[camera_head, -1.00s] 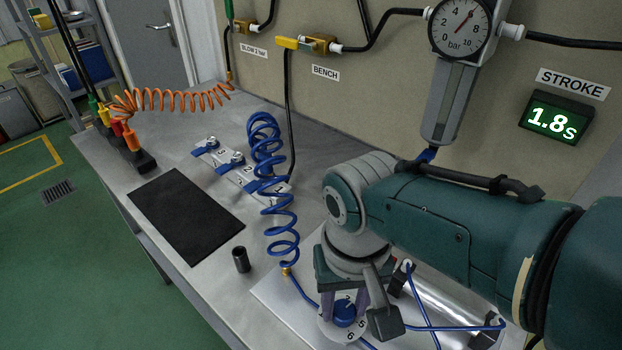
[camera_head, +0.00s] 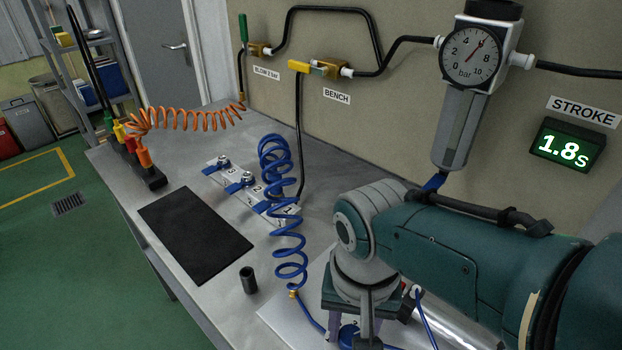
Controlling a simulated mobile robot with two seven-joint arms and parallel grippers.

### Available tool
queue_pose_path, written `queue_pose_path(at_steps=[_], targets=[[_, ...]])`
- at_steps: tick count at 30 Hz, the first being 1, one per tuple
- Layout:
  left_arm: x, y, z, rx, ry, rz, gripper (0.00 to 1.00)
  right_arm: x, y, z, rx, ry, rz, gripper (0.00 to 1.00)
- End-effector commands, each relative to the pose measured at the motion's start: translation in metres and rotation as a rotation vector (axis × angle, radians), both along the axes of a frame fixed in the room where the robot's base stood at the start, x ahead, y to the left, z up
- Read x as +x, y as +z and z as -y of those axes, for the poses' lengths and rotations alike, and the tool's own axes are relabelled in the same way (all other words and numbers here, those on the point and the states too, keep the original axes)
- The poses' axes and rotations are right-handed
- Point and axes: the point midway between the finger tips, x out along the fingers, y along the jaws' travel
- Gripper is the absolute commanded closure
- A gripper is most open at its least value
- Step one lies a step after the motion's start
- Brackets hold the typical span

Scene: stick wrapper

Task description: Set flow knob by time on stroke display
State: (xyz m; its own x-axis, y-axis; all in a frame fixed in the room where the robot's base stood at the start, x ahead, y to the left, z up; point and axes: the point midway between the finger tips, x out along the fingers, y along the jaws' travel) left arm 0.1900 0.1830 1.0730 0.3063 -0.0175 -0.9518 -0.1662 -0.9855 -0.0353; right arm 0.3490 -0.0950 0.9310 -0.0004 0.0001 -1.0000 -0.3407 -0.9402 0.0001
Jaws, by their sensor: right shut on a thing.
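The blue flow knob (camera_head: 347,335) is at the bottom of the view, on a light plate with a numbered dial. My right gripper (camera_head: 350,328) reaches down over it from the right, shut on the knob. The gripper and the picture's lower edge hide much of the knob and nearly all of its dial, so I cannot read the setting. My left gripper is not in view.
A pressure gauge (camera_head: 471,54) hangs on the wall. A blue coiled hose (camera_head: 282,215) rises left of my right arm. A small black cylinder (camera_head: 248,280) and a black mat (camera_head: 194,235) lie on the bench. An orange coiled hose (camera_head: 180,119) is farther back.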

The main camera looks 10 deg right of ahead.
Motion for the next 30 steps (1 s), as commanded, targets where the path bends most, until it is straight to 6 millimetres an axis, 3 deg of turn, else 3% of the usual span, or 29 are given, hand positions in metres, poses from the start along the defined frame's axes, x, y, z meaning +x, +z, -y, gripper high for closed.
queue_pose_path(at_steps=[1, 2, 9, 20, 30], targets=[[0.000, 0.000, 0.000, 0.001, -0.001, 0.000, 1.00, 0.000, 0.000, 0.000, 0.001, 0.001, 0.001, 1.00], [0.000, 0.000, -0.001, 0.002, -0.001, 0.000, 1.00, 0.000, 0.000, 0.000, 0.001, 0.001, 0.001, 0.57], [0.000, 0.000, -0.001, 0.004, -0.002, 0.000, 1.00, 0.000, 0.000, 0.000, 0.001, 0.001, 0.000, 0.30], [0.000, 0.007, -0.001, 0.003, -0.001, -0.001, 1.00, 0.000, 0.008, 0.000, 0.000, 0.001, 0.001, 0.28], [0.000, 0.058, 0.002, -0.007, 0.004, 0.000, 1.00, 0.000, 0.075, 0.000, 0.001, 0.001, 0.003, 0.28]])
